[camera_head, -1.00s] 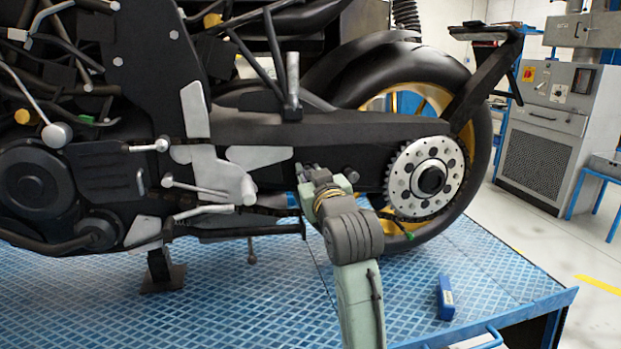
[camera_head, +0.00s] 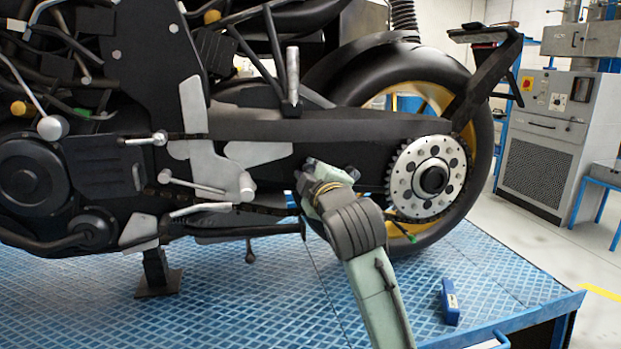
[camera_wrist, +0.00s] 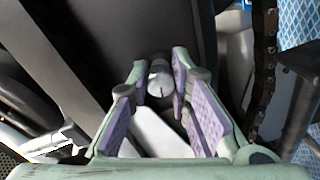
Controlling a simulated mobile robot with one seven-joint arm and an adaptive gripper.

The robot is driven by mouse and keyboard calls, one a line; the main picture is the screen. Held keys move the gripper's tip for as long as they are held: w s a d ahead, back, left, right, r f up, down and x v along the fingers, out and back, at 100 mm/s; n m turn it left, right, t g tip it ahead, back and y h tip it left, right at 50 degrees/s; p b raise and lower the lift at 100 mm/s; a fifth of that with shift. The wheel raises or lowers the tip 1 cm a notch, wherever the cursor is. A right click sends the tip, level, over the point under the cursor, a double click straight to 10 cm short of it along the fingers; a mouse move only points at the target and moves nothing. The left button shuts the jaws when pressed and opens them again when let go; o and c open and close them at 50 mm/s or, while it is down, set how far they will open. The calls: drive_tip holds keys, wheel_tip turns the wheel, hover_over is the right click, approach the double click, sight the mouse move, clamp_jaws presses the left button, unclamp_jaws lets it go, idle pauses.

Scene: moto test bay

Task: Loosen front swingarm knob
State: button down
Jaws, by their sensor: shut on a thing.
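The motorcycle's dark swingarm (camera_head: 330,132) runs across the middle of the head view to the rear wheel. My gripper (camera_head: 316,170) is at the swingarm's lower side, left of the sprocket. In the wrist view my gripper (camera_wrist: 160,66) has its purple-padded fingers on both sides of a pale grey, round knob (camera_wrist: 159,80) with a dark mark on its end. The fingers are shut on this knob. In the head view my gripper hides the knob, and a small dark round part (camera_head: 351,172) shows just to its right.
The silver sprocket (camera_head: 430,178) and rear wheel (camera_head: 482,150) are close on the right. A silver lever (camera_head: 292,75) stands above the swingarm. A blue box (camera_head: 450,301) lies on the blue lift platform (camera_head: 250,300). A grey cabinet (camera_head: 545,140) stands at the back right.

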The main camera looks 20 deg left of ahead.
drive_tip(key=n+b, duration=0.1)
drive_tip(key=n, duration=0.3)
drive_tip(key=shift+f+n, duration=0.1)
drive_tip(key=shift+n, duration=0.3)
drive_tip(key=shift+b, duration=0.3)
drive_tip(key=c, duration=1.4)
unclamp_jaws()
drive_tip(key=shift+c, duration=0.2)
drive_tip(key=v, duration=1.2)
